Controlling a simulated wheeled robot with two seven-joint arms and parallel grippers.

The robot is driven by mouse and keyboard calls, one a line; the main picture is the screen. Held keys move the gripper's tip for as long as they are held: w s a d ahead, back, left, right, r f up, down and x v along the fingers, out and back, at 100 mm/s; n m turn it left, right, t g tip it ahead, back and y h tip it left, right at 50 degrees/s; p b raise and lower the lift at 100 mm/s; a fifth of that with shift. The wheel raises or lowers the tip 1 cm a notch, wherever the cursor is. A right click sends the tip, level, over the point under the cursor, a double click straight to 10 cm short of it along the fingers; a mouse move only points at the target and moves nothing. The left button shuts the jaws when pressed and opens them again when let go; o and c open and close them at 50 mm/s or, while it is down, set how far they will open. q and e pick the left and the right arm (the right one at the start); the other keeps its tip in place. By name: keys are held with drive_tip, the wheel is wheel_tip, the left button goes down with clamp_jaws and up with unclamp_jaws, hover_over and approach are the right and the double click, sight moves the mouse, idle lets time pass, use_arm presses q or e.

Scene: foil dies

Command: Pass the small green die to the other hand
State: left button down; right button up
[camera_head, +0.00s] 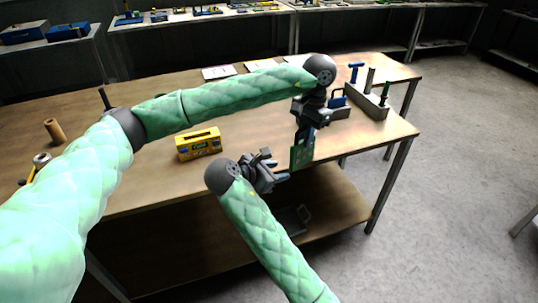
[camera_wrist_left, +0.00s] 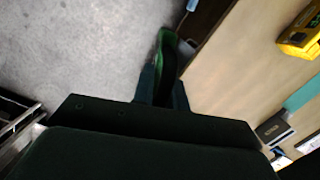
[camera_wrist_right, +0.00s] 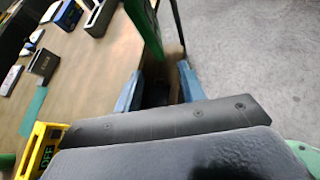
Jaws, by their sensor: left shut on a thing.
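The small green die (camera_head: 301,155) is a flat green plate that hangs upright below my left gripper (camera_head: 306,132), near the table's front edge. My left gripper is shut on it; in the left wrist view the die (camera_wrist_left: 167,52) stands between the blue fingers. My right gripper (camera_head: 283,171) is lower and just left of the die's lower end. In the right wrist view its blue fingers are apart, and the die (camera_wrist_right: 146,28) shows ahead of the gap between them. I cannot tell whether the right fingers touch it.
A yellow box (camera_head: 198,150) stands on the wooden table (camera_head: 150,186) left of the grippers. A grey rack (camera_head: 368,101) with upright pieces stands at the right end. Flat sheets (camera_head: 219,72) lie at the back. Open floor is to the right.

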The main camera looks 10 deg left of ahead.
sight(298, 150)
wheel_tip(298, 150, up, 7)
drive_tip(key=s+a+n+h, duration=0.1)
drive_tip(key=shift+t, duration=0.3)
drive_tip(key=x, duration=1.1)
drive_tip(key=shift+w+f, duration=0.1)
drive_tip(key=shift+f, duration=0.1)
clamp_jaws()
use_arm(q)
drive_tip(key=c, duration=1.3)
unclamp_jaws()
